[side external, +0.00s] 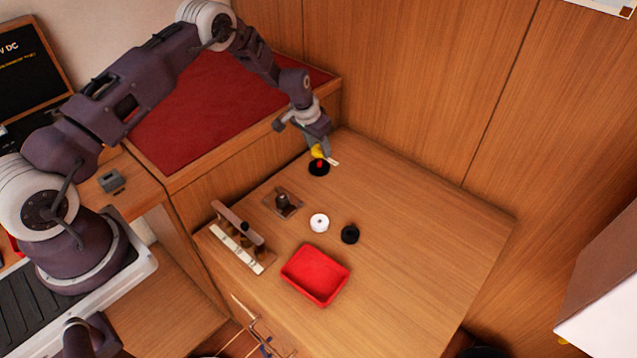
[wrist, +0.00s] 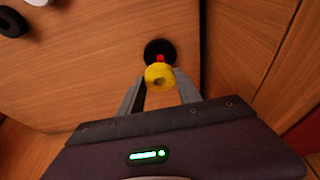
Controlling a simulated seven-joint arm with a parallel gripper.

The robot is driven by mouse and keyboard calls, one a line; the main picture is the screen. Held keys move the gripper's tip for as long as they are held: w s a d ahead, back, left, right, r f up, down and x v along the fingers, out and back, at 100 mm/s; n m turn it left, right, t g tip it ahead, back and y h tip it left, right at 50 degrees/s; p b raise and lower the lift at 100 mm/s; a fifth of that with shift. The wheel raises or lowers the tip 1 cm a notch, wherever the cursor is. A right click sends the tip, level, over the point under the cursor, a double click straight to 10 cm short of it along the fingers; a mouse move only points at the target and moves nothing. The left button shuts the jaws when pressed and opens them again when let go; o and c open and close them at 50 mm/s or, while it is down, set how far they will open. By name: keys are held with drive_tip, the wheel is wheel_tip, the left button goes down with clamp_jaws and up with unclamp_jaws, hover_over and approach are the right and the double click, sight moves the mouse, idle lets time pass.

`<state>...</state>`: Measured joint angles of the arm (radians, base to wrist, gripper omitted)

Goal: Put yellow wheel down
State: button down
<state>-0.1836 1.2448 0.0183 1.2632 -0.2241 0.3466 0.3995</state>
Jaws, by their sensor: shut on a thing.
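The yellow wheel (wrist: 160,77) is between the fingertips of my gripper (wrist: 160,86) in the wrist view, and the gripper is shut on it. In the side external view, the yellow wheel (side external: 317,151) shows just below my gripper (side external: 322,155). A black disc with a red centre (side external: 319,167) lies on the table under or just beside the wheel. In the wrist view this black disc (wrist: 158,48) is partly covered by the wheel. I cannot tell whether the wheel touches it.
A white wheel (side external: 319,223) and a black wheel (side external: 350,234) lie mid-table. A red tray (side external: 315,275) is in front of them. A small dark post on a plate (side external: 283,202) and a wooden rack (side external: 238,238) stand to the left. The table's right side is clear.

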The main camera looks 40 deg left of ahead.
drive_tip(key=s+d+m+h, duration=0.2)
drive_tip(key=s+d+m, duration=0.5)
drive_tip(key=s+d, duration=0.55)
wheel_tip(320, 180, up, 4)
drive_tip(key=m+g+h, duration=0.1)
drive_tip(key=m+g, duration=0.1)
drive_tip(key=m, duration=0.5)
hover_over(328, 286)
drive_tip(key=a, duration=0.1)
drive_tip(key=f, duration=0.9)
drive_tip(key=shift+s+f, duration=0.25)
drive_tip(key=shift+f, duration=0.3)
drive_tip(key=c, duration=1.2)
unclamp_jaws()
drive_tip(key=shift+f, duration=0.1)
drive_tip(key=shift+c, duration=0.2)
drive_tip(key=shift+o, duration=0.7)
